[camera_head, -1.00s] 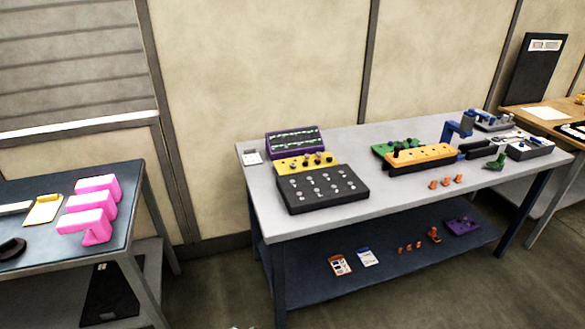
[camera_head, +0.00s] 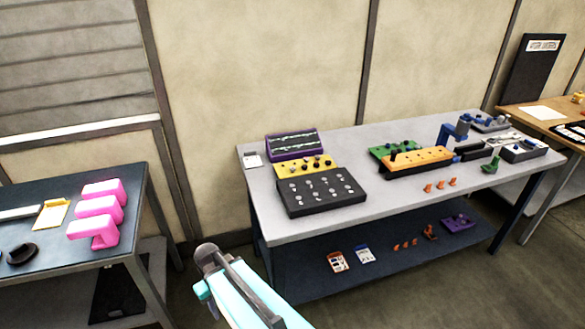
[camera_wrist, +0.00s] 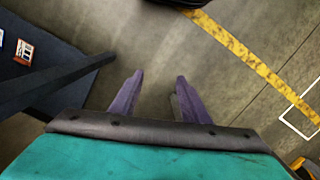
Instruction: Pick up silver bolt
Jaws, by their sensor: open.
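Several small silver bolts (camera_head: 322,187) stand in the black tray (camera_head: 300,207) at the left front of the grey table; which one is the silver bolt I cannot tell. My gripper (camera_wrist: 152,80) is open and empty in the wrist view, its two purple fingers apart over bare floor. In the head view my arm with its teal part shows at the bottom, in front of the table and below the tray's level. The fingers are not clearly seen there. No bolt shows in the wrist view.
Behind the tray are a yellow block (camera_head: 293,167) and a purple block (camera_head: 282,147). An orange block (camera_head: 417,159), a green block (camera_head: 381,151) and a blue clamp (camera_head: 452,131) stand further right. A table with pink parts (camera_head: 97,212) is at left. A dark lower shelf (camera_head: 305,279) holds cards.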

